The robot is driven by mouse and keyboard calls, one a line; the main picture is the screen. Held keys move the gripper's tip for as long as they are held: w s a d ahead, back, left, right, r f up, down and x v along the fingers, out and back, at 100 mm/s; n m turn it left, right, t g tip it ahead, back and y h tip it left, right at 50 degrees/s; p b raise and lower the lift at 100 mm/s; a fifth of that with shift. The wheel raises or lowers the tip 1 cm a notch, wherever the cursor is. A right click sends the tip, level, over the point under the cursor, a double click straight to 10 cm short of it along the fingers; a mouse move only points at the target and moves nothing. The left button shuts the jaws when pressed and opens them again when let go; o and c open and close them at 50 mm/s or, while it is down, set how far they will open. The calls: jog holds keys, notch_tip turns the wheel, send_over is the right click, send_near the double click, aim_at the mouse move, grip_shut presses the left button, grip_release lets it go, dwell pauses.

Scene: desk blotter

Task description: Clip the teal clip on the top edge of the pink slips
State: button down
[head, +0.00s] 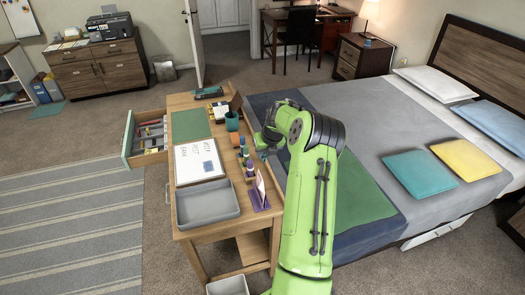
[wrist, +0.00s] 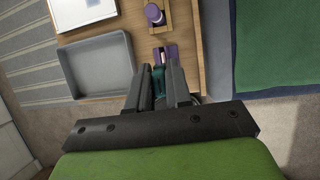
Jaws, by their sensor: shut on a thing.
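My gripper (wrist: 160,90) is shut on a small teal clip (wrist: 158,79), which shows between the two dark fingers in the wrist view. The fingers partly hide the clip. A purple holder (head: 260,199) with pale pink slips (head: 261,184) upright in it stands near the right edge of the desk in the head view. In the wrist view the purple holder (wrist: 171,52) shows just beyond the fingertips, partly covered by them. I cannot tell whether the clip touches the slips.
A grey tray (head: 180,217) lies left of the holder, with a framed white board (head: 179,166) behind it. A bed (head: 375,112) is to the right.

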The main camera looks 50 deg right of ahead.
jog(key=b, duration=0.4)
send_over(259, 172)
jog(key=s, duration=0.1)
jog(key=shift+s+f, duration=0.15)
jog(key=shift+f, duration=2.8)
jog(key=shift+f, duration=0.15)
jog(key=shift+f, duration=0.3)
jog(key=shift+a+f+b, duration=0.1)
jog(key=shift+f+b, duration=0.85)
jog(key=shift+f, duration=0.1)
jog(key=c, duration=1)
grip_release()
jog(key=shift+o, duration=0.2)
jog(key=p+v, duration=0.1)
jog(key=v, duration=1.4)
jog(key=shift+r+p, duration=0.3)
jog(key=shift+p, duration=0.05)
jog(key=shift+s, duration=0.15)
